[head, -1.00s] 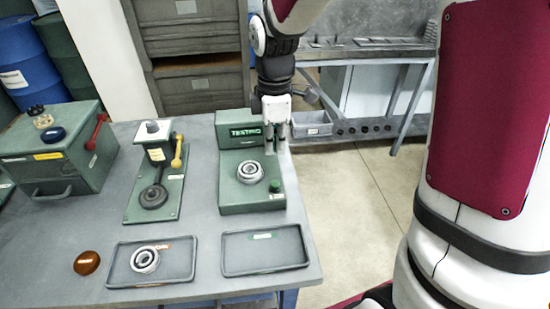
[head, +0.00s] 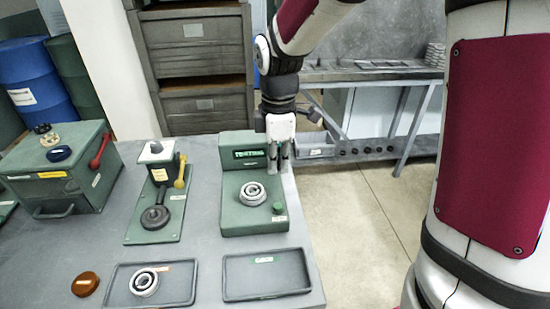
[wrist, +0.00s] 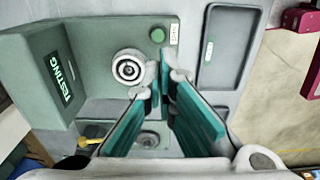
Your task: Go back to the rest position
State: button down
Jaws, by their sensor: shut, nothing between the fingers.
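My gripper (head: 279,165) is in the head view, pointing down over the right rear part of the green testing machine (head: 228,215), beside its upright panel marked TESTING (head: 250,155). Its fingers are shut with nothing between them. In the wrist view the teal-padded fingers (wrist: 163,85) hang over the machine. A metal ring (head: 252,193) lies on the machine's plate, in front of my gripper and apart from it; it also shows in the wrist view (wrist: 129,68).
A green button (head: 278,208) sits on the machine's right side. A lever device (head: 155,215) and a green box (head: 60,180) stand to the left.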

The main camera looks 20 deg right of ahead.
jog(key=s+d+r+m+t, duration=0.1)
jog(key=s+r+m+t, duration=0.1)
jog(key=s+r+m, duration=0.4)
jog(key=s+d+r+m+t, duration=0.1)
jog(key=s+r+m+t, duration=0.2)
jog(key=s, duration=1.1)
notch_tip(320, 180, up, 4)
jog(key=m, duration=0.6)
jog(key=shift+d+m, duration=0.25)
jog(key=shift+m, duration=0.15)
jog(key=shift+w+f, duration=0.1)
dwell(4.7)
